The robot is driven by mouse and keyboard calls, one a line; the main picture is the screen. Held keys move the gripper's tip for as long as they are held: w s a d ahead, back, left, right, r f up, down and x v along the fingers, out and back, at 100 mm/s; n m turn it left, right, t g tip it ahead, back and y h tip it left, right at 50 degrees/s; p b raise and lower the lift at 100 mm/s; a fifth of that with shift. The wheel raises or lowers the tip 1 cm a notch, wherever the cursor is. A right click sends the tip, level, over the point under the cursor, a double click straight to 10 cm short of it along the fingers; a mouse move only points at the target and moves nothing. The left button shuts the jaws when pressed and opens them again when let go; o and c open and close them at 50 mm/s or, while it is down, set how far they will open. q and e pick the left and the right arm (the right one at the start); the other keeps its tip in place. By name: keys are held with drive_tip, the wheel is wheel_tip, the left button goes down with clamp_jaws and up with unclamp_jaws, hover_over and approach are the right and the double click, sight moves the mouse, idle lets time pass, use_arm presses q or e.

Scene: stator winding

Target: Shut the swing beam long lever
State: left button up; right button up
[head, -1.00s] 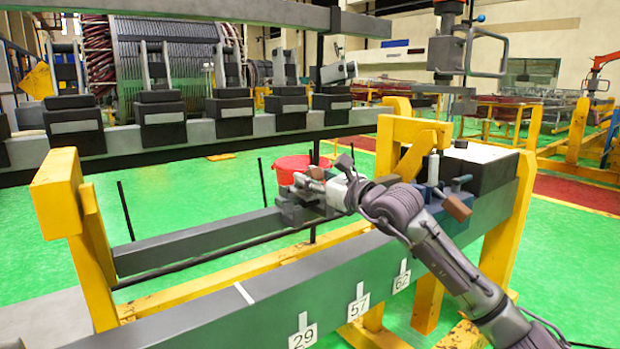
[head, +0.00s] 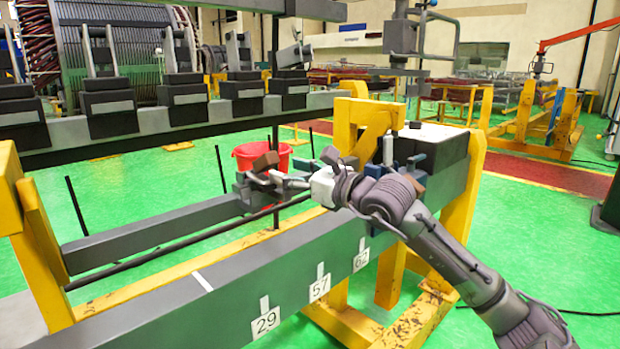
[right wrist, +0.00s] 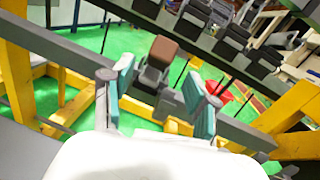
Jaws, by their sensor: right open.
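The swing beam (head: 150,232) is a long grey bar between yellow stands. A grey clamp (head: 252,192) sits at its right end. The clamp's lever has a brown block handle (head: 265,161); in the right wrist view the handle (right wrist: 163,50) stands up above the clamp (right wrist: 158,78). My right gripper (head: 284,182) is open beside the clamp. In the right wrist view its teal pads (right wrist: 164,92) are wide apart, with the clamp showing beyond and between them; nothing is held. Contact with the lever cannot be told. My left gripper is out of view.
A red bucket (head: 262,155) stands on the floor behind the clamp. A thick grey beam with labels (head: 240,285) runs below my right arm. A blue clamp (head: 408,150) is close behind that arm. Several black blocks (head: 110,112) line a rail at the back.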

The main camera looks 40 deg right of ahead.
drive_tip(key=shift+v, duration=2.65)
